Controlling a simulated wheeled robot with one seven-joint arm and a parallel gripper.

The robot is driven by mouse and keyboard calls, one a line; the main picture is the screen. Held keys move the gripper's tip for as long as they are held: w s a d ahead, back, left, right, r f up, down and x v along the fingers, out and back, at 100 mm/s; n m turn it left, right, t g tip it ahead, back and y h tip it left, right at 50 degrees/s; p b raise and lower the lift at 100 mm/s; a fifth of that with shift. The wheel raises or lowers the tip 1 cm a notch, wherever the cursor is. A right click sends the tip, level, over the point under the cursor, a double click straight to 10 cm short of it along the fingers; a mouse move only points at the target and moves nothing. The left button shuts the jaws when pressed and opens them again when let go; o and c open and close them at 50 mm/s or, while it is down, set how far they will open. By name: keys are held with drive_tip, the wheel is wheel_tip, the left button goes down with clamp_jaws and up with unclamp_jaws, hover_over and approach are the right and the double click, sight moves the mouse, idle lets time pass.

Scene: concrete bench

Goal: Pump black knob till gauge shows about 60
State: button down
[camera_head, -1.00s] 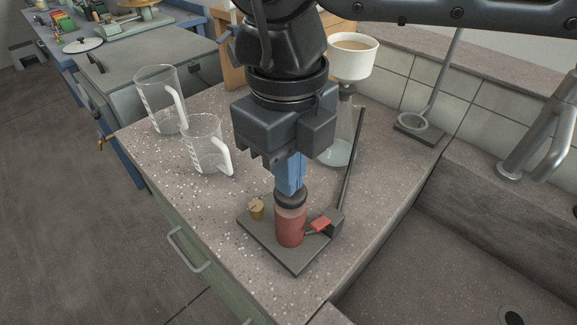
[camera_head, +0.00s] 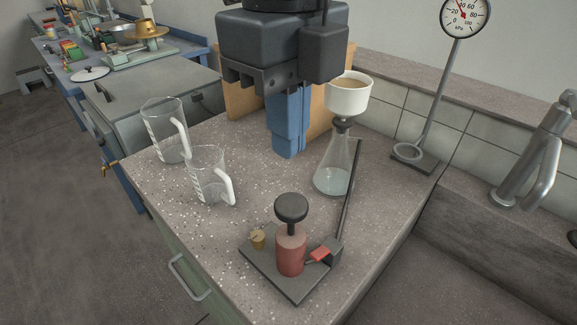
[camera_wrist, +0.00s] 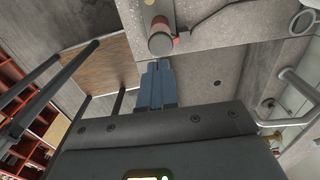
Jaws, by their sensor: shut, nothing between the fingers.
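The black knob (camera_head: 291,207) stands raised on a thin stem above the red pump cylinder (camera_head: 290,252), which is fixed on a dark base plate (camera_head: 300,290). My gripper (camera_head: 288,153), with blue fingers, is shut and empty, above and apart from the knob. In the wrist view the knob (camera_wrist: 160,42) lies just beyond the shut fingertips (camera_wrist: 155,65). The round gauge (camera_head: 466,16) is on a tall post at the upper right. Its red needle points up and left, seemingly near 40; the dial is small and its top is cut off.
Two clear measuring jugs (camera_head: 166,130) (camera_head: 209,180) stand left of the pump. A glass flask (camera_head: 336,165) with a white cup (camera_head: 348,95) above it stands behind. A dark lever (camera_head: 350,190) rises right of the cylinder. A sink tap (camera_head: 535,160) is at right.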

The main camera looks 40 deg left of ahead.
sight(294, 201)
drive_tip(key=shift+r, duration=1.4)
idle(0.4)
drive_tip(key=f+m+p, duration=0.1)
drive_tip(key=m+p, duration=0.5)
drive_tip(key=w+f+m+p, duration=0.1)
drive_tip(key=m+p, duration=0.4)
drive_tip(key=p, duration=0.1)
drive_tip(key=f+m+g+p, duration=0.1)
drive_tip(key=m+p, duration=0.5)
drive_tip(key=shift+w+d+m, duration=0.25)
drive_tip(key=shift+w+m, duration=0.05)
drive_tip(key=shift+s+f+b, duration=0.15)
drive_tip(key=shift+f+b, duration=0.05)
drive_tip(key=shift+f, duration=1.55)
drive_tip(key=shift+s+f+b, duration=0.15)
drive_tip(key=shift+f, duration=1.55)
